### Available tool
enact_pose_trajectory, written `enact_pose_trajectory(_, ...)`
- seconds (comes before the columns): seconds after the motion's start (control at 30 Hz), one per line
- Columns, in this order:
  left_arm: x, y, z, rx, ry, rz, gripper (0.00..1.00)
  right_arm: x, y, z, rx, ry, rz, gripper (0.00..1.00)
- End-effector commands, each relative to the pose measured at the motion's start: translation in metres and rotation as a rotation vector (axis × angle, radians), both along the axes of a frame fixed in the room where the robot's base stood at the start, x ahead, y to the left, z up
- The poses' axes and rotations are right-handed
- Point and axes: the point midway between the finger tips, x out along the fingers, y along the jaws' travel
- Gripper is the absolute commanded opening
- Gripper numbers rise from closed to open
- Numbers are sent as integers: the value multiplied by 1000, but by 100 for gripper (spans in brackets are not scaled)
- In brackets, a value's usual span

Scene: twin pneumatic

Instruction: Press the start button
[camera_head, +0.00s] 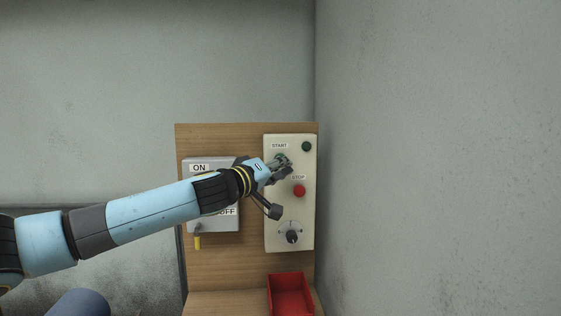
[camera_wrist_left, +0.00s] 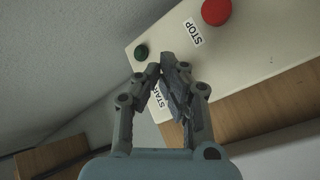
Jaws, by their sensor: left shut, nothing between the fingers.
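The pale control panel (camera_head: 275,215) hangs on a wooden board. The green start button (camera_head: 280,157) sits just below the START label (camera_head: 279,145) and is mostly covered by my left gripper (camera_head: 284,165). My left gripper is shut and empty, its fingertips at the button; I cannot tell whether they touch or press it. In the left wrist view the closed fingers (camera_wrist_left: 165,70) cover the button, and the START label (camera_wrist_left: 157,97) shows partly behind them. My right gripper is out of view.
The red stop button (camera_head: 299,191) is just below the fingers. A dark green lamp (camera_head: 306,146) is at the top right, and a knob (camera_head: 291,236) is low on the panel. An ON/OFF switch box (camera_head: 213,168) lies behind my left arm. A red tray (camera_head: 290,294) stands below.

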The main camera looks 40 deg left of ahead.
Motion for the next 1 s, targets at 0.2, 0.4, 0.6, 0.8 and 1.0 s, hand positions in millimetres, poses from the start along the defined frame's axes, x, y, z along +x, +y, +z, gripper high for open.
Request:
enact_pose_trajectory(0.2,1,2,0,0,0,0,0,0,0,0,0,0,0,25)
enact_pose_trajectory(0.4,3,3,0,1,0,0,0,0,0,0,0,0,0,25)
enact_pose_trajectory(0.6,4,5,0,1,0,0,0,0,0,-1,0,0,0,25)
enact_pose_trajectory(0.8,6,8,0,0,0,0,0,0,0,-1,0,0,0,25)
enact_pose_trajectory(1.0,6,8,0,0,0,0,0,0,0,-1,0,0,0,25)
